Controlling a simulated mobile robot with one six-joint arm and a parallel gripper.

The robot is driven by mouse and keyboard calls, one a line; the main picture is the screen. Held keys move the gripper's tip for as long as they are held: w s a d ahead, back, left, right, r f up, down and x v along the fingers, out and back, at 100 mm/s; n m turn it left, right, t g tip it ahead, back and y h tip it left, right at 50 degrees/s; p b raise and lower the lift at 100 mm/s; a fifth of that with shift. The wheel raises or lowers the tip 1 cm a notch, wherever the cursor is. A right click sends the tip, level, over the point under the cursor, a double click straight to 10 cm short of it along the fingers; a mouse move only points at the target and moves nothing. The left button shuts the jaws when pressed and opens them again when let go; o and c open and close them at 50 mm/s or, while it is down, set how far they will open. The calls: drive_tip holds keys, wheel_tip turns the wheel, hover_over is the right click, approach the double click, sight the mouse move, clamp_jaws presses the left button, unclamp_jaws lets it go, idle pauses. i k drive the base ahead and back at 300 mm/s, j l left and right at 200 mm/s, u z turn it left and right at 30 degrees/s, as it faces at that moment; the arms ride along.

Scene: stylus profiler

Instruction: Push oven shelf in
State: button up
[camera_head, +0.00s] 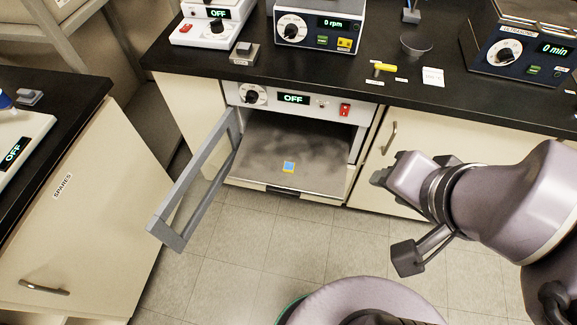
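The oven (300,97) is built in under the black bench, and its display reads OFF. Its glass-paned door (190,190) stands swung wide open to the left. The grey, stained oven shelf (255,160) is visible in the opening and appears to extend forward, with a dark strip on its front edge.
A cream cabinet (390,190) with a metal handle is right of the oven. A SPARES cabinet (85,200) stands at left. Instruments, a yellow-handled tool (384,67) and a bowl (416,45) are on the bench.

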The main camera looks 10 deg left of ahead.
sight(319, 150)
drive_tip(key=k+l, duration=0.7)
